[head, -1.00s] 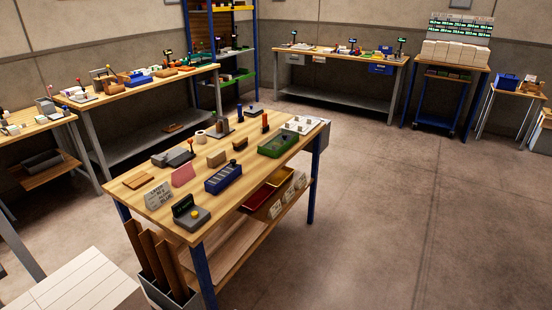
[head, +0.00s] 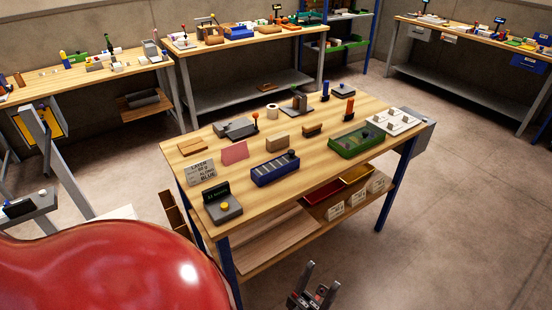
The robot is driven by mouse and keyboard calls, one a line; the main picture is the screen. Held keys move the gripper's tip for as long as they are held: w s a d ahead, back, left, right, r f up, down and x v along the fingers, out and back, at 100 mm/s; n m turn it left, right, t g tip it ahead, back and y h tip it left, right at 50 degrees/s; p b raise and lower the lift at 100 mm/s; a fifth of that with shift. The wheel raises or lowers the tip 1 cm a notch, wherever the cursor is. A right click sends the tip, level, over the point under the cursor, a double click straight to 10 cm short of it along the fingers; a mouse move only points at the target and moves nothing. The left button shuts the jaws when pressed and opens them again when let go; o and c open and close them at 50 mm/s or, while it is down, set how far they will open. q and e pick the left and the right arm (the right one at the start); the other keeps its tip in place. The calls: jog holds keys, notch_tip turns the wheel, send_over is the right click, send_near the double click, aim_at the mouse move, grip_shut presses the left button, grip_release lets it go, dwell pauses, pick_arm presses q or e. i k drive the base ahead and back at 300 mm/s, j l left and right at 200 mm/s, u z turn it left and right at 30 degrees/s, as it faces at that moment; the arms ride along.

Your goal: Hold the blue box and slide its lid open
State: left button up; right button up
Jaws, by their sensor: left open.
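A blue box (head: 275,172) sits on the near wooden table, towards its front edge. Pale strips show along its top, with a small dark piece at its right end; I cannot tell whether a lid covers it. My left gripper (head: 321,276) is open and empty at the bottom of the head view, in front of the table and apart from the box. My right gripper is not in view. Other blue containers stand on the back tables, too small to make out as lidded.
The near table (head: 222,150) also holds a green tray (head: 356,141), a grey unit with a yellow button (head: 223,208), a label card (head: 200,171) and a pink block (head: 235,153). Red and yellow bins (head: 322,192) stand on its lower shelf. Floor is clear at the right.

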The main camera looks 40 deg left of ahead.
aim_at(291, 156)
jog(key=i+l+u, duration=0.1)
jog(key=i+u, duration=0.15)
jog(key=u, duration=0.15)
jog(key=i+l+u, duration=0.15)
jog(key=u, duration=0.25)
jog(key=i+l+u, duration=0.25)
jog(key=u, duration=0.2)
jog(key=i+l+u, duration=0.25)
jog(key=u, duration=0.15)
jog(key=l, duration=0.1)
